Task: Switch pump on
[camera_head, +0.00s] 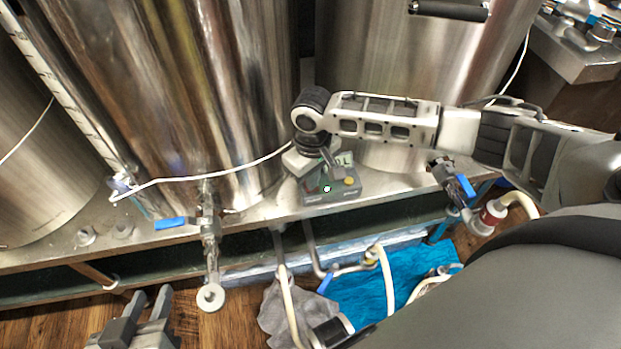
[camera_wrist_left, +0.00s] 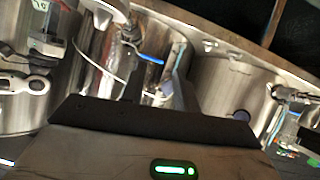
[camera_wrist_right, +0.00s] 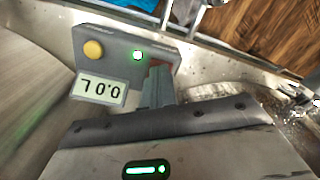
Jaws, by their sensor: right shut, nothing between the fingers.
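The pump control box (camera_head: 333,190) is a small grey box on the steel ledge between two tanks. A dark red part (camera_wrist_right: 161,74) shows on the box, partly hidden by my fingers. My right gripper (camera_wrist_right: 157,88) is shut and empty, its fingertips at or just above this red part; contact is unclear. My left gripper (camera_head: 151,294) is open and empty, low at the left, away from the box.
Large steel tanks (camera_head: 215,90) stand behind the ledge. A white cable (camera_head: 215,173) runs to the box area. Valves with blue handles (camera_head: 171,223) stick out at the front. Hoses and a blue sheet (camera_head: 400,265) lie below. The wooden floor is clear around my left gripper.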

